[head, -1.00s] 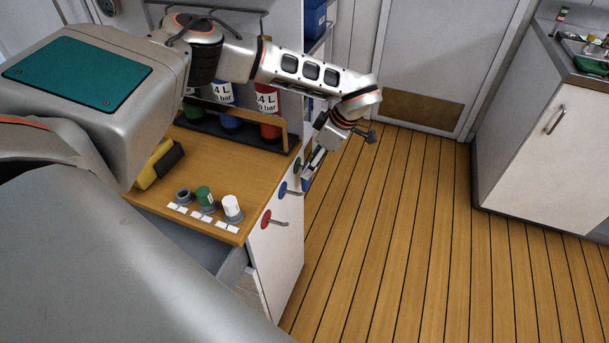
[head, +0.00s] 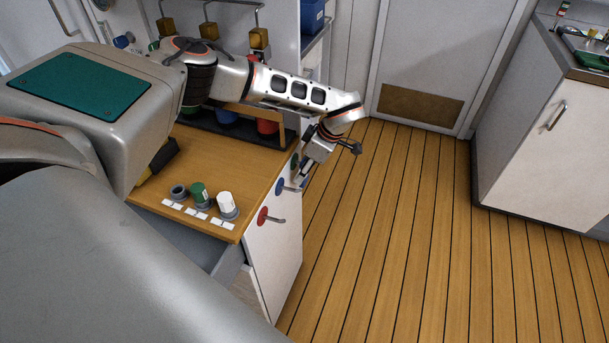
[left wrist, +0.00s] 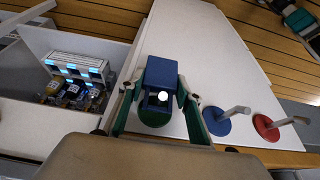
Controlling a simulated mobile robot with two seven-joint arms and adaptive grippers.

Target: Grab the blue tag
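The blue tag (left wrist: 160,73) shows in the left wrist view as a square blue piece with an opening, in front of the green disc (left wrist: 153,112) on the white cabinet side. A pale round hook end shows in its opening. My left gripper (left wrist: 160,84) has one finger on each side of the tag; whether the fingers touch it I cannot tell. In the head view my left gripper (head: 306,164) is close to the cabinet side by the hooks, and the tag is mostly hidden there.
A blue disc hook (left wrist: 218,122) and a red disc hook (left wrist: 267,128) stick out beside the green one. The wooden cabinet top (head: 225,165) carries green and white knobs (head: 198,192). An open drawer (head: 185,240) is below. The wooden floor (head: 400,220) to the right is clear.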

